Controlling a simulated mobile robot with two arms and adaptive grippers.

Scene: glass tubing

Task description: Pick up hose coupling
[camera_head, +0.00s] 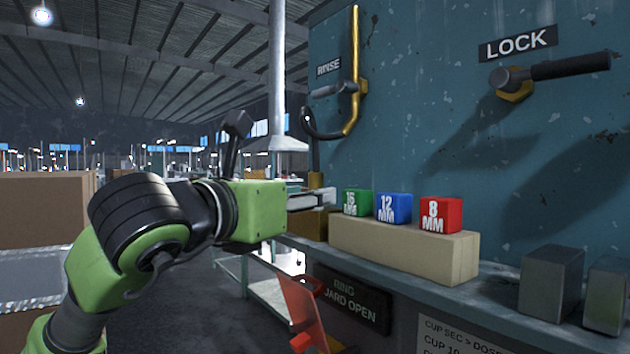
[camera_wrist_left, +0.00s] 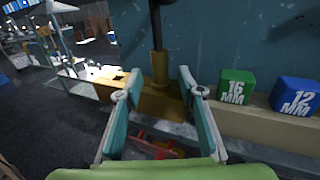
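My left gripper (camera_head: 322,195) reaches in from the left, level with the row of coloured cubes and just left of them. In the left wrist view its two fingers (camera_wrist_left: 155,85) are spread, with nothing clamped between them. My right gripper is not in view.
Green (camera_head: 357,202), blue (camera_head: 393,208) and red (camera_head: 440,214) cubes stand on a beige block (camera_head: 400,247) right of the gripper. Grey blocks (camera_head: 551,283) stand farther right on the ledge. A teal wall with a LOCK lever (camera_head: 560,70) rises behind. A red flap (camera_head: 299,308) is below.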

